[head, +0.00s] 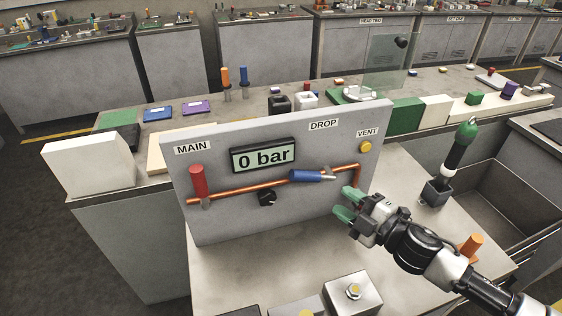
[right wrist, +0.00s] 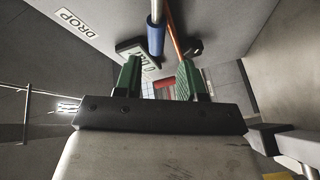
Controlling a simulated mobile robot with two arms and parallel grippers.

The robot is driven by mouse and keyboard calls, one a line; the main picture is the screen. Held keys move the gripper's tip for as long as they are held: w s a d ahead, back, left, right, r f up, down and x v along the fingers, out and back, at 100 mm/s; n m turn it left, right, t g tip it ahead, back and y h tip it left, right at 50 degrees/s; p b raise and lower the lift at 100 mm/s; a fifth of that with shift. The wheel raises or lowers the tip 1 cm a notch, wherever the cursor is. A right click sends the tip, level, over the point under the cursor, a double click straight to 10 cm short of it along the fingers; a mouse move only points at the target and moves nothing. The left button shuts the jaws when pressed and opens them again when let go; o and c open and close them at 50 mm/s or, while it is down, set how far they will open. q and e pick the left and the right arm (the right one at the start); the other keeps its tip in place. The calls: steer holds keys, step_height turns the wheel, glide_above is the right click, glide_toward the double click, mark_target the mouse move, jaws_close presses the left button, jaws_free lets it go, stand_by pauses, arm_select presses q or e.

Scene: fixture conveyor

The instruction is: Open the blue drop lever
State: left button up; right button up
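The blue drop lever (head: 306,176) is on the grey valve panel (head: 230,215), below the DROP label (head: 323,125). It lies nearly level in front of the copper pipe, with its metal stem to the right. It also shows in the right wrist view (right wrist: 155,38), beyond the fingertips. My right gripper (head: 347,203) is open and empty, just right of and below the lever, not touching it. Its green fingers straddle a clear gap in the right wrist view (right wrist: 159,72). My left gripper is not in view.
A red lever (head: 198,181) stands upright under MAIN. The display (head: 263,155) reads 0 bar, with a black knob (head: 267,198) below. A yellow button (head: 365,146) is under VENT. A metal box (head: 353,294) stands in front; a black-and-green tool (head: 458,150) stands at right.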

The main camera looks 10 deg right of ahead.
mark_target(310, 179)
steer(key=shift+n+y, duration=0.4)
steer(key=shift+n, duration=0.3)
steer(key=p+x, duration=0.1)
steer(key=x, duration=0.2)
steer(key=r+p+x, duration=0.1)
steer(key=x, duration=0.2)
steer(key=shift+a+r+p, duration=0.15)
steer(key=shift+a+p, duration=0.15)
steer(key=shift+g, duration=0.3)
steer(key=x, duration=0.3)
steer(key=p+x, duration=0.1)
steer(key=shift+w+a+f, duration=0.1)
steer(key=shift+f, duration=0.15)
steer(key=shift+w+a, duration=0.15)
steer(key=shift+a, duration=0.05)
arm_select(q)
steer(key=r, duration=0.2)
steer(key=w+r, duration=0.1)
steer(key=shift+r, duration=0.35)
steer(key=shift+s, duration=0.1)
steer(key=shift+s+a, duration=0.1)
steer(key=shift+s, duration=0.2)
arm_select(e)
jaws_close()
